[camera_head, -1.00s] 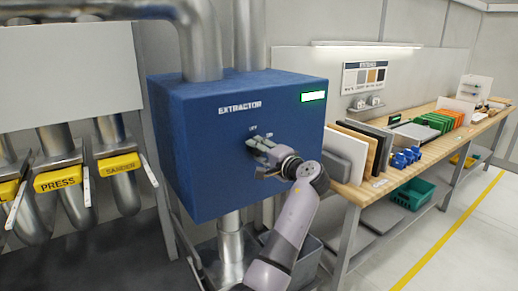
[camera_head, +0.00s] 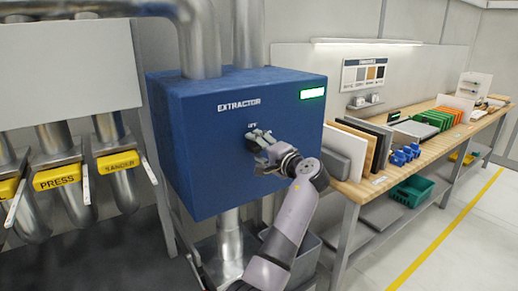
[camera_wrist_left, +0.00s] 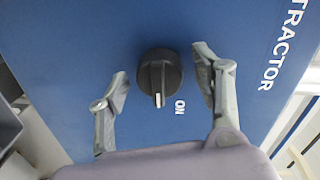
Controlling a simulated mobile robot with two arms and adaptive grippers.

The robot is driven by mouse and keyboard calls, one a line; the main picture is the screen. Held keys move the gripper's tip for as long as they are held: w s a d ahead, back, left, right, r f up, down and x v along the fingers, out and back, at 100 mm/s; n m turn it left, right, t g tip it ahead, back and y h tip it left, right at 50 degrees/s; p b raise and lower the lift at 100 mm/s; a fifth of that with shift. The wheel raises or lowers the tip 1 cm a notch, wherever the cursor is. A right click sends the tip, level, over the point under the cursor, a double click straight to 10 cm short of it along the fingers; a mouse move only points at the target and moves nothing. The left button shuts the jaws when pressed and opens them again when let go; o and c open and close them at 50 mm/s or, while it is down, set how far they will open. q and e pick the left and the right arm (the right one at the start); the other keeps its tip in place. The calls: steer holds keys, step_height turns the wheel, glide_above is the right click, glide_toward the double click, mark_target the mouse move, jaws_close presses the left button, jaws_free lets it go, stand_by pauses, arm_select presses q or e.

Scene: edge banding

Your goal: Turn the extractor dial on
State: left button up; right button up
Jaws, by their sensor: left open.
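The extractor (camera_head: 190,140) is a large blue box in the head view. Its black round dial (camera_wrist_left: 160,72) shows in the left wrist view, with a pale pointer mark aimed down the picture, beside the white ON label (camera_wrist_left: 180,107). My left gripper (camera_head: 259,142) is at the front panel in the head view and hides the dial there. In the wrist view, my left gripper (camera_wrist_left: 162,66) is open, with one finger on either side of the dial and a visible gap to each. My right gripper is not in view.
A small lit green display (camera_head: 312,94) is on the box's upper right. A wooden bench (camera_head: 440,150) with panels and blue parts stands to the right. Yellow PRESS (camera_head: 57,178) and SANDER (camera_head: 118,161) gates are on the left. The floor at right is clear.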

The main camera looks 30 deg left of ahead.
arm_select(q)
steer(key=v, duration=1.2)
steer(key=shift+s, duration=0.1)
